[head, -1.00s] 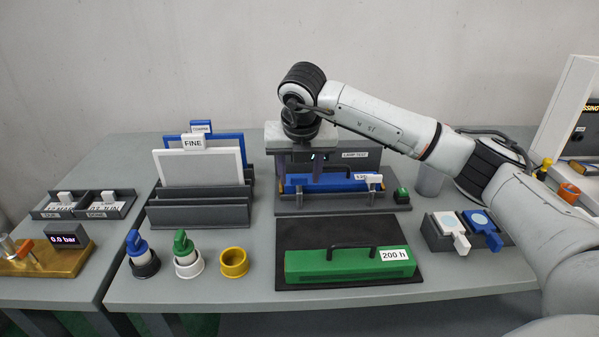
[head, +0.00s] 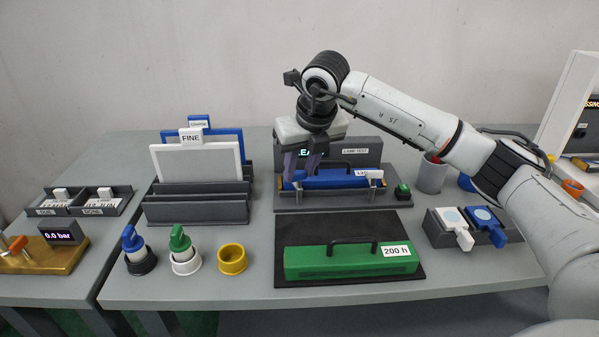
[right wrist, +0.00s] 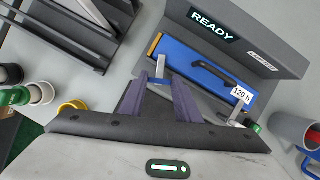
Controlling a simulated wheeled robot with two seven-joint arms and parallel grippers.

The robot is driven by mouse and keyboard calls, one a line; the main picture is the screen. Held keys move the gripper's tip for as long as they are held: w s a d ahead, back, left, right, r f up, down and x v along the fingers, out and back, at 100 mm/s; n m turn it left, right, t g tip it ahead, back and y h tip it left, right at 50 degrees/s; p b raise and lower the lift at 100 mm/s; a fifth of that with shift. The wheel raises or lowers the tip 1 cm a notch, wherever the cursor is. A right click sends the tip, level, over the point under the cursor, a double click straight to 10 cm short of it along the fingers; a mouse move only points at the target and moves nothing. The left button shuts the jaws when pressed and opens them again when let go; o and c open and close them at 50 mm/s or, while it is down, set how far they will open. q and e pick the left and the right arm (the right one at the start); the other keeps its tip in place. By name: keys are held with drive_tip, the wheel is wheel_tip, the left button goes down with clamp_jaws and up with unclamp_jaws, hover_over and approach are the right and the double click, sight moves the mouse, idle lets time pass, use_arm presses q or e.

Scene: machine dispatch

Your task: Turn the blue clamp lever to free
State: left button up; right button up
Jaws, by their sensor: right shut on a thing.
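A blue cartridge (head: 335,181) labelled 120 h lies in the grey lamp test dock (head: 330,203); it also shows in the right wrist view (right wrist: 205,72). My left gripper is not in view.
A green cartridge (head: 350,262) labelled 200 h lies on a black mat in front. A rack (head: 197,207) with framed panels stands left. White and blue tagged pieces (head: 485,222) and a grey cup (head: 431,176) are right. The dock display reads READY (right wrist: 211,27).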

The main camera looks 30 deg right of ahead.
drive_tip(key=n+y, duration=0.1)
drive_tip(key=n, duration=0.1)
drive_tip(key=shift+d+n, duration=0.15)
drive_tip(key=shift+n, duration=0.25)
drive_tip(key=n+y, duration=0.1)
drive_tip(key=n, duration=0.1)
drive_tip(key=shift+d+r+n, duration=0.1)
drive_tip(key=shift+n, duration=0.3)
drive_tip(key=n+y+p, duration=0.1)
drive_tip(key=n, duration=0.1)
drive_tip(key=n+g+y+p, duration=0.1)
drive_tip(key=n, duration=0.2)
drive_tip(key=shift+w+d, duration=0.1)
drive_tip(key=shift+w, duration=0.05)
drive_tip(key=shift+n+g+y+p, duration=0.45)
drive_tip(key=shift+n+p, duration=0.4)
drive_tip(key=shift+n, duration=0.65)
drive_tip(key=o, duration=1)
drive_tip(key=shift+o, duration=0.2)
drive_tip(key=shift+d, duration=0.1)
